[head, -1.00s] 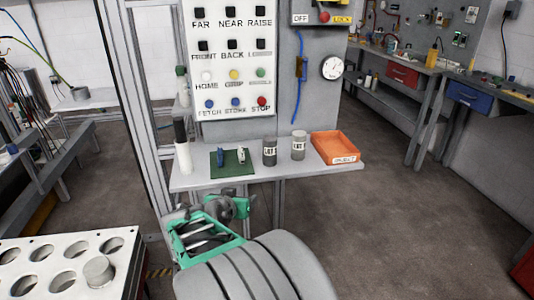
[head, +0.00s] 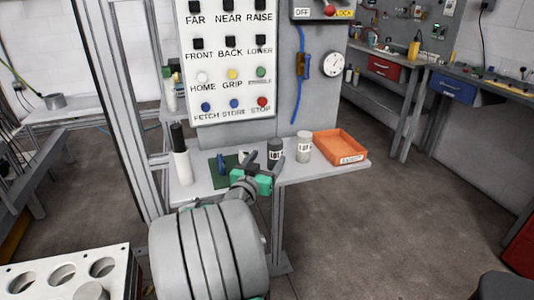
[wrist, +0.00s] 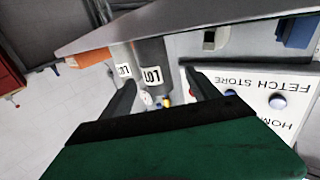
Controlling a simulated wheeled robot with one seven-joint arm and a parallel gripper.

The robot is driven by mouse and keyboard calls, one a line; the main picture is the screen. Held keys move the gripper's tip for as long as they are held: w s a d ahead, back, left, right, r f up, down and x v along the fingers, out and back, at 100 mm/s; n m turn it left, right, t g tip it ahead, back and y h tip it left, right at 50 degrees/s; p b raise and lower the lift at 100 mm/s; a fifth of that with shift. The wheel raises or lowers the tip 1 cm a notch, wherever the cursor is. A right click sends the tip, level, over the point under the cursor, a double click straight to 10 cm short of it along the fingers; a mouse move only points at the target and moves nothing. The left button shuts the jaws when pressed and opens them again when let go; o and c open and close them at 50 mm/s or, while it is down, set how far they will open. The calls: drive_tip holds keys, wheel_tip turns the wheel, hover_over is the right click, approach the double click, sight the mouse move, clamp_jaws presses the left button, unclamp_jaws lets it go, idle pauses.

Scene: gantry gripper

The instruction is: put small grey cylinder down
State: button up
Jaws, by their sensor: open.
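Two labelled cylinders stand upright on the grey shelf (head: 325,173) in the head view: a dark grey one (head: 274,150) and a lighter grey one (head: 303,145). Another short grey cylinder (head: 91,292) sits in the white rack at the bottom left, cut by the frame edge. I cannot tell which is the task's small one. My gripper (head: 262,172) is open at the shelf's front, just before the dark cylinder. In the wrist view my gripper (wrist: 160,92) has its fingers apart, with a labelled cylinder (wrist: 151,55) beyond them. Whether it reaches between the fingers is unclear.
An orange tray (head: 340,148) stands at the shelf's right. A green mat (head: 217,175) with small items and a white bottle with a black top (head: 182,165) are at the left. A button panel (head: 232,65) rises behind. Floor right of the shelf is clear.

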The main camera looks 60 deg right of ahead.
sight(272, 153)
drive_tip(key=d, duration=0.6)
drive_tip(key=shift+d+r+p, duration=0.15)
drive_tip(key=shift+r+p, duration=0.1)
drive_tip(key=shift+p, duration=0.05)
clamp_jaws()
idle(0.4)
drive_tip(key=shift+r, duration=0.1)
